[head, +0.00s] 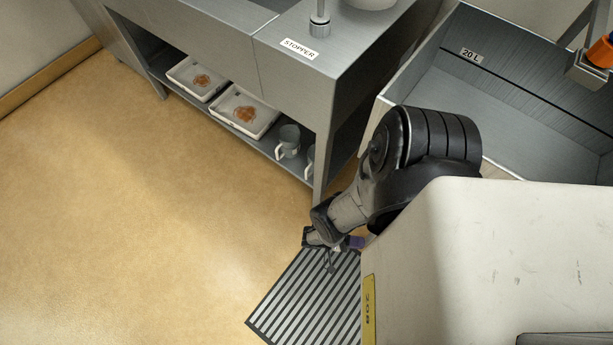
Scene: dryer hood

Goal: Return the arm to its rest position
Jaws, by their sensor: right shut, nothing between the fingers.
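My right arm shows in the middle of the head view, dark and bent, with its forearm pointing down and to the left. My right gripper (330,262) is small and partly hidden at the arm's end. It is shut and empty, over or just beside a striped grey floor grate (290,308). A small purple piece shows beside the gripper; I cannot tell what it belongs to. My left gripper is not in view.
A large white scuffed casing (500,255) with a yellow label fills the lower right. A steel bench (290,85) marked STOPPER holds trays (245,112) and grey mugs (288,140) on its lower shelf. A steel basin (510,95) marked 20 L stands upper right. Floor at left is clear.

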